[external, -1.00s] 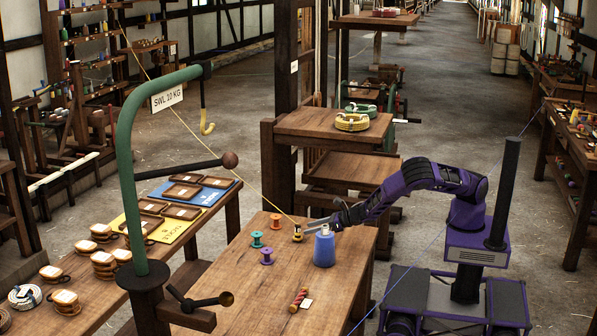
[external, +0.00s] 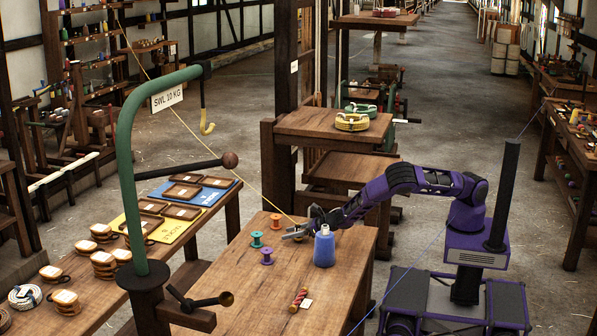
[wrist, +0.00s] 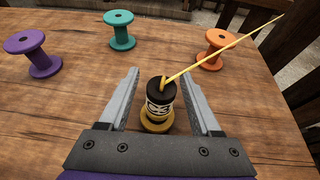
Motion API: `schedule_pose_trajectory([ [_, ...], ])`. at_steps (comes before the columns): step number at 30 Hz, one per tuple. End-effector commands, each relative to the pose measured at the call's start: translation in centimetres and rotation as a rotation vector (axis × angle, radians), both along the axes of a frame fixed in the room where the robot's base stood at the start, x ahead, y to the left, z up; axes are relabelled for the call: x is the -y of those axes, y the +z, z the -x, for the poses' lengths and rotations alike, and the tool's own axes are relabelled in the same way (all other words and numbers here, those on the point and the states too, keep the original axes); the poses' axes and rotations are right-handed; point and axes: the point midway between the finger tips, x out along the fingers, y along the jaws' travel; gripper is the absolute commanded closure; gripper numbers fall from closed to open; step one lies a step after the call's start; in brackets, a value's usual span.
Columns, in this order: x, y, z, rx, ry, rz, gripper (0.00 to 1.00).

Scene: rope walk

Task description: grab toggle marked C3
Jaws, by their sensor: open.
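My gripper (wrist: 164,74) is open, with one finger on each side of a small upright black-topped piece (wrist: 160,92) with a white marked band and a yellow-brown round base. A yellow line runs from its top. In the external view my gripper (external: 291,233) is low over the far part of the table and hides most of this piece. A red and yellow striped toggle-like piece (external: 298,299) lies near the table's front with a white tag, whose writing is too small to read.
Purple (wrist: 35,52), teal (wrist: 120,30) and orange (wrist: 218,50) spools stand beyond the fingers on the wooden table (external: 240,300). A green hook post (external: 130,180) rises at the left.

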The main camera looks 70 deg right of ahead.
Motion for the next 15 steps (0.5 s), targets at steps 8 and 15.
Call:
schedule_pose_trajectory([
  [8,-0.01,0.04,0.02,0.001,0.000,0.000,0.77],
  [15,-0.01,0.04,0.03,0.001,0.000,0.000,1.00],
])
